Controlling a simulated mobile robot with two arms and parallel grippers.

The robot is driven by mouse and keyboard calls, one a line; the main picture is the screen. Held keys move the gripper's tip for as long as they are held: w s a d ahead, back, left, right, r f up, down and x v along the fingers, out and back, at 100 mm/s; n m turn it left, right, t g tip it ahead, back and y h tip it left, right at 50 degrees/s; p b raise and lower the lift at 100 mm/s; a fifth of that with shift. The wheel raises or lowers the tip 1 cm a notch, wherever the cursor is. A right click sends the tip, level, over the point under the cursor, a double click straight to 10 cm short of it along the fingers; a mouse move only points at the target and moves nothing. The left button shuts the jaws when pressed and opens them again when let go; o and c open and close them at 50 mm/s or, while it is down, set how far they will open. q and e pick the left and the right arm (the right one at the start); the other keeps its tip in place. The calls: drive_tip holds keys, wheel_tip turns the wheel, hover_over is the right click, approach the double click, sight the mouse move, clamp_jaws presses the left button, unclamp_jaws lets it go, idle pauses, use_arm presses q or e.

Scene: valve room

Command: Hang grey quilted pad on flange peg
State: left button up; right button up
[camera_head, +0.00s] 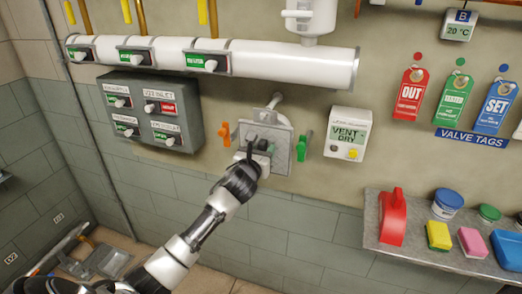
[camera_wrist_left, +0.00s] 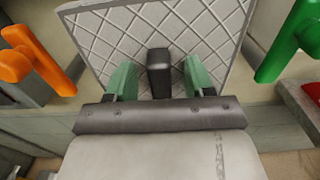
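The grey quilted pad (camera_head: 281,126) is at the wall, between an orange valve handle and a green one. My left gripper (camera_head: 257,148) is in front of the pad's lower part. Its green fingertips (camera_wrist_left: 159,78) stand on either side of the grip, with a gap visible on each side. My right gripper is not in view.
An orange handle (camera_head: 224,133) and a green handle (camera_head: 304,144) flank the pad closely. A grey switch box (camera_head: 150,108) is left and a VENT-DRY box (camera_head: 346,134) right. A white pipe (camera_head: 270,63) runs above. A shelf (camera_head: 425,250) with several items is lower right.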

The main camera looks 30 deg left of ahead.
use_arm(q)
drive_tip(key=shift+f, duration=0.1)
drive_tip(key=b+v, duration=0.3)
drive_tip(key=v, duration=0.8)
wheel_tip(320, 180, down, 23)
drive_tip(key=a+n+g+h, duration=0.1)
drive_tip(key=a+n+g, duration=0.1)
drive_tip(key=n+g, duration=0.45)
drive_tip(key=s+d+f+n+g+h, duration=0.1)
drive_tip(key=s+f+n, duration=0.4)
drive_tip(key=f, duration=0.4)
drive_tip(key=s+d+f+n+g, duration=0.25)
drive_tip(key=s+f, duration=0.35)
drive_tip(key=f, duration=0.3)
drive_tip(key=s+d+f+n+g+h, duration=0.1)
drive_tip(key=s+f+n, duration=0.45)
drive_tip(key=f, duration=0.35)
drive_tip(key=s+d+f+n+g, duration=0.1)
drive_tip(key=s+d+f+n, duration=0.2)
drive_tip(key=s, duration=0.6)
drive_tip(key=s+d+f+n+g+h+b, duration=0.1)
drive_tip(key=s+d+f+n+g, duration=0.1)
drive_tip(key=s+f, duration=0.4)
drive_tip(key=s+d+f+n+g, duration=0.2)
drive_tip(key=s+d+f+n, duration=0.2)
drive_tip(key=s, duration=1)
drive_tip(key=shift+d+f+n+b, duration=0.3)
drive_tip(key=shift+f+n, duration=0.3)
drive_tip(key=shift+n, duration=0.55)
